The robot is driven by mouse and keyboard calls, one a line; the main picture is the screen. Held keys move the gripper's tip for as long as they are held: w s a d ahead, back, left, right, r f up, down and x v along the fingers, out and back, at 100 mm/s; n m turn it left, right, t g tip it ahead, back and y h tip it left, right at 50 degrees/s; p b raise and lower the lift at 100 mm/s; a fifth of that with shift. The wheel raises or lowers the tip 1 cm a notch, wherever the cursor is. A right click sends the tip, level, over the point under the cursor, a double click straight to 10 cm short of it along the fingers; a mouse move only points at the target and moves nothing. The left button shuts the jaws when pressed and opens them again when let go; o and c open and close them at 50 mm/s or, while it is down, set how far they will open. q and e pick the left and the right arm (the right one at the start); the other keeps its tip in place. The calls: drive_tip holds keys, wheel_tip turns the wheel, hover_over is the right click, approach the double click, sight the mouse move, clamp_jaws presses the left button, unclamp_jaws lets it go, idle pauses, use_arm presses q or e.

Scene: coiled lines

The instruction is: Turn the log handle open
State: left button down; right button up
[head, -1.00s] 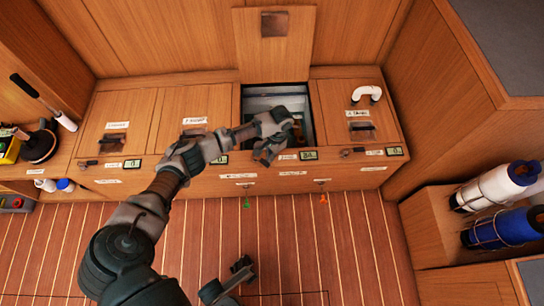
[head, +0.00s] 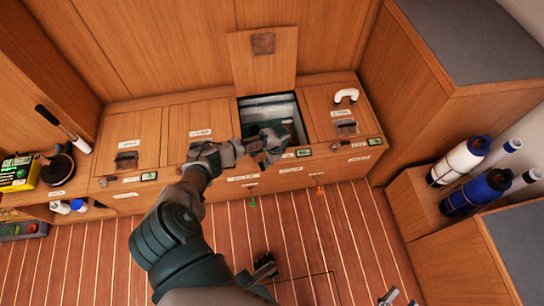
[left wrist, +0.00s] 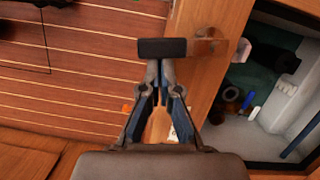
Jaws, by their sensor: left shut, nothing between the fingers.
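In the left wrist view a black bar handle (left wrist: 162,47) on a brass-coloured mount stands out from the wooden locker front, beside the open hatch. My left gripper (left wrist: 160,68) is shut and empty, with its fingertips right at the bar's lower edge; I cannot tell whether they touch. In the head view my left gripper (head: 272,148) is in front of the open hatch and hides this handle. Similar dark handles show at the left locker (head: 108,181) and right locker (head: 340,145). Label words are unreadable. My right gripper (head: 390,297) barely shows at the bottom edge.
The open hatch (head: 272,102) has its lid (head: 262,62) raised against the back wall. A white bent pipe (head: 346,96) stands on the right locker. Green (head: 252,201) and orange (head: 318,190) tags hang below the front. White and blue bottles (head: 480,190) sit at right.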

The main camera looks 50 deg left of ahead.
use_arm(q)
drive_tip(key=shift+s+m+p, duration=0.3)
drive_tip(key=shift+s+p, duration=0.4)
use_arm(e)
drive_tip(key=shift+w+d+f+g+h, duration=0.15)
drive_tip(key=shift+w+f+g, duration=0.15)
drive_tip(key=shift+f+g, duration=0.7)
drive_tip(key=shift+w+f+g+h, duration=0.15)
drive_tip(key=shift+w+f+g, duration=0.1)
drive_tip(key=shift+f+g, duration=0.7)
drive_tip(key=shift+w+f, duration=0.1)
drive_tip(key=shift+f, duration=0.1)
use_arm(q)
drive_tip(key=shift+w, duration=0.1)
